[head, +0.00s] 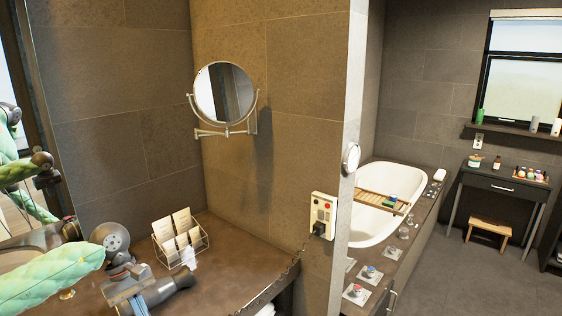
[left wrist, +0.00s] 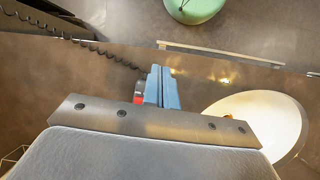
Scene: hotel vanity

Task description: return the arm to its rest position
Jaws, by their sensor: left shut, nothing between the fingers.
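My left arm, with a green padded sleeve (head: 50,282), comes in from the left in the head view, over the dark vanity counter (head: 222,262). My left gripper (head: 140,306) is at the bottom edge there, its blue fingers pointing down and partly cut off. In the left wrist view its blue fingers (left wrist: 162,88) are together with nothing between them. A small red thing shows just beside them, too hidden to name. My right gripper is in neither view.
A wire rack with cards (head: 180,242) stands on the counter near the arm. A round mirror (head: 224,92) and a white wall unit (head: 323,214) with a coiled cord are on the wall.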

